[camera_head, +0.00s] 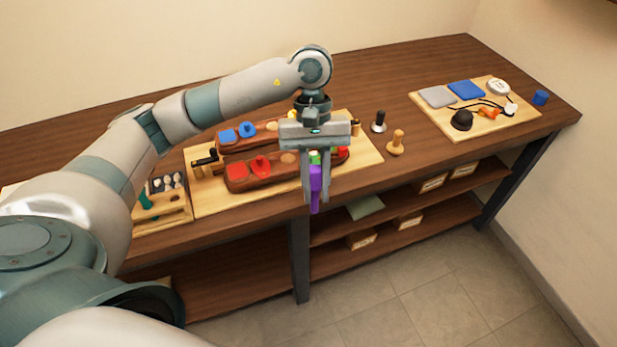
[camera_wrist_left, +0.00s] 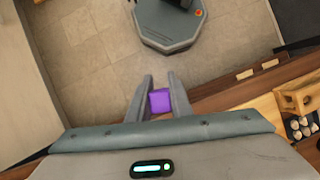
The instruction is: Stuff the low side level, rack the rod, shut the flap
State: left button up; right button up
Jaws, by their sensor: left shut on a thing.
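My left gripper (camera_head: 315,190) is shut on a purple piece (camera_head: 316,186), upright in the jaws in front of the bench edge. The purple piece also shows between the fingers in the left wrist view (camera_wrist_left: 160,101). The near panel (camera_head: 238,183) carries red pieces (camera_head: 260,165) and a green one. The far panel (camera_head: 232,147) carries blue pieces (camera_head: 247,129). The gripper hides part of both panels. I cannot make out the rod or the flap for certain. My right gripper is not in view.
A wooden rack (camera_head: 172,212) with a green-handled tool stands at the left. A black-knobbed tool (camera_head: 379,122) and a wooden-knobbed tool (camera_head: 396,143) stand right of the board. A second board (camera_head: 465,128) with pads and cables lies far right. Shelves are below.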

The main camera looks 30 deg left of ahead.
pick_arm(q)
jog(key=m, duration=0.1)
jog(key=m+y, duration=0.1)
jog(key=m+b, duration=0.1)
jog(key=m, duration=0.1)
jog(key=shift+s+d+f+y, duration=0.3)
jog(key=shift+s+d, duration=0.05)
jog(key=shift+d, duration=0.05)
jog(key=shift+s+m+g+y, duration=0.15)
jog(key=shift+m+g+y, duration=0.1)
jog(key=shift+m, duration=0.45)
jog(key=shift+s+m+g+y, duration=0.15)
jog(key=shift+m+y, duration=0.1)
jog(key=shift+m, duration=0.45)
jog(key=shift+a, duration=0.1)
